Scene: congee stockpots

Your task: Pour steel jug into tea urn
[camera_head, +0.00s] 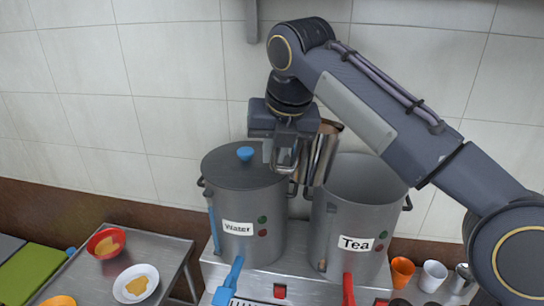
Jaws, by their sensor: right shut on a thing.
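The tea urn (357,222) is a grey steel pot with a "Tea" label, standing open at the right. The steel jug (322,157) is tilted above the gap between the pots, its lower end near the tea urn's left rim. My right gripper (287,152) is shut on the jug, beside it on the left. It hangs in front of the right edge of the water pot's lid. The inside of the jug and any liquid are hidden. My left gripper is not in view.
The lidded water pot (243,215) with a blue knob stands left of the tea urn. Orange (402,271) and white (432,275) cups and a small metal vessel (461,279) stand at the lower right. A side table (172,252) with bowls is at the left.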

